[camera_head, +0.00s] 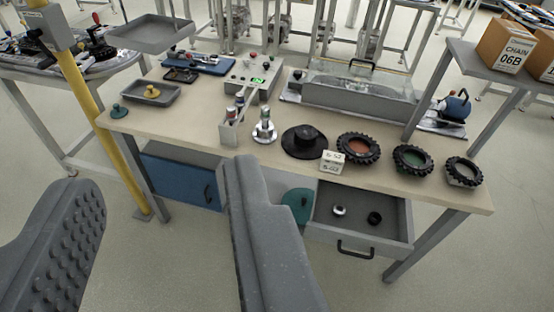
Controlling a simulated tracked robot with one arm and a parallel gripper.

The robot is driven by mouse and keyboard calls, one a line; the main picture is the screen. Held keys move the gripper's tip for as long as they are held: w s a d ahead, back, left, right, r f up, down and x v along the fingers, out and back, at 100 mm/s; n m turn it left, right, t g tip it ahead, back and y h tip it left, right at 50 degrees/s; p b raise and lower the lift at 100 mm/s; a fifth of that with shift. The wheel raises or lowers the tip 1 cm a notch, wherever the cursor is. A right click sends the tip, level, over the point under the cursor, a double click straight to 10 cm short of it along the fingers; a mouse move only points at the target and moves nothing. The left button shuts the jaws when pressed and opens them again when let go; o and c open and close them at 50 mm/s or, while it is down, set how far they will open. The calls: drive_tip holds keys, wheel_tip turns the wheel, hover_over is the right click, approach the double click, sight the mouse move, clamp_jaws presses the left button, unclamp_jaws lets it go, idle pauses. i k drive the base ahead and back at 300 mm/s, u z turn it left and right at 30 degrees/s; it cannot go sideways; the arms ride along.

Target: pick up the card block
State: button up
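The card block appears to be the small off-white block (332,162) with dark printed characters, too small to read surely. It stands near the front edge of the workbench (205,131), between a black domed disc (304,140) and a toothed black ring with a red centre (358,148). My gripper (162,180) is open, with its two grey fingers wide apart and nothing between them. The fingers are in the foreground, short of the bench, and the block is beyond and to the right of the right finger.
Two more toothed rings (413,159) stand to the right. A holder with small bottles (236,122) and a metal piece (264,127) stand left of the disc. An open drawer (390,226) juts out below the block. A yellow post (76,90) rises at left.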

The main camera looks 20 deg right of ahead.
sight(331, 162)
drive_tip(key=u, duration=1.45)
drive_tip(key=i, duration=1.75)
drive_tip(key=z, duration=3.45)
drive_tip(key=i, duration=0.95)
drive_tip(key=z, duration=0.15)
